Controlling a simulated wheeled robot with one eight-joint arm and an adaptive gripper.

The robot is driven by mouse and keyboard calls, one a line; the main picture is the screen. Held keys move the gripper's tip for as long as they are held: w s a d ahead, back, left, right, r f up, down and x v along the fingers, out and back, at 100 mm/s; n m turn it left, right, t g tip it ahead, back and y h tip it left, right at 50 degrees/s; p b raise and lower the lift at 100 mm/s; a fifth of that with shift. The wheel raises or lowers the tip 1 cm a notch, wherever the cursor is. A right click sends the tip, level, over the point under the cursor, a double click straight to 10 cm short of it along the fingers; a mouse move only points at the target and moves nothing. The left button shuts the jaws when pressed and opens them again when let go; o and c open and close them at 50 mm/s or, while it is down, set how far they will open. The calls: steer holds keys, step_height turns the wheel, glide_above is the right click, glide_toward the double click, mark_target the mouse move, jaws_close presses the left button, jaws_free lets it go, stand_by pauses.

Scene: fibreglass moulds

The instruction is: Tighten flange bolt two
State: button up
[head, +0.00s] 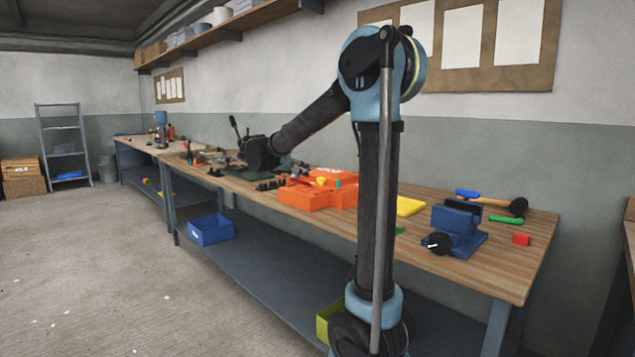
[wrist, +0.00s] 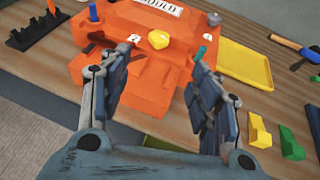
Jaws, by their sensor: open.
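The orange mould (wrist: 135,72) lies on the wooden bench below my gripper; it also shows in the head view (head: 306,198). A yellow bolt head (wrist: 158,40) sits on it near a small white tag (wrist: 134,38). A teal bolt (wrist: 201,53) stands to the right, a blue one (wrist: 94,12) at the far left and a dark one (wrist: 214,19) at the back right. The tag markings are too small to read surely. My gripper (wrist: 160,66) is open and empty, its fingers spread over the mould's near part. The yellow bolt appears beyond the fingertips, between them.
A black rack (wrist: 33,32) with pegs is left of the mould. A yellow tray (wrist: 246,65), a yellow block (wrist: 259,130) and a green block (wrist: 291,143) are on the right. A blue vice (head: 455,228) and a hammer (head: 500,205) are at the bench's right end.

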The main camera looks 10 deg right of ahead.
mark_target(319, 178)
steer(key=x, duration=1.7)
steer(key=shift+a+f, duration=0.1)
steer(key=shift+f, duration=0.05)
steer(key=shift+c, duration=0.4)
steer(key=c, duration=1)
steer(key=shift+o, duration=0.2)
